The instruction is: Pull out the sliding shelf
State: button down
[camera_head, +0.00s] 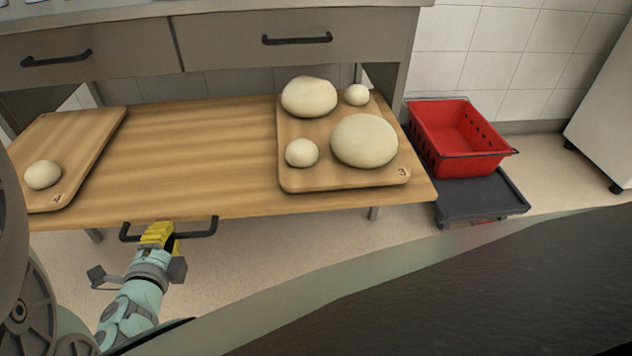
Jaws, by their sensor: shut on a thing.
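The sliding shelf (200,150) is a wide wooden board under a grey counter, and it sticks out from beneath the drawers. A dark bar handle (199,229) is fixed along its front edge. My gripper (158,236) has yellow fingers and is shut on this handle, near its middle. The fingers hide part of the bar. Board 4 (85,140) lies at the shelf's left end with one small dough ball (43,174). Board 3 (300,180) lies at the right with several dough balls of different sizes (364,141).
The counter's two drawers have dark handles (297,39). A red basket (462,135) sits on a dark low platform (482,196) right of the shelf. A white cabinet (605,110) stands at far right. Floor (285,245) shows clear in front of the shelf.

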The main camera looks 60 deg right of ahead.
jog(key=c, duration=1)
grip_release()
jog(key=shift+r, duration=1.95)
jog(key=shift+s+a+r, duration=0.1)
jog(key=shift+s+r, duration=0.05)
jog(key=shift+r, duration=0.2)
jog(key=r, duration=0.2)
jog(key=shift+w+r, duration=0.3)
jog(key=shift+s+r, duration=0.1)
jog(key=shift+r, duration=1.25)
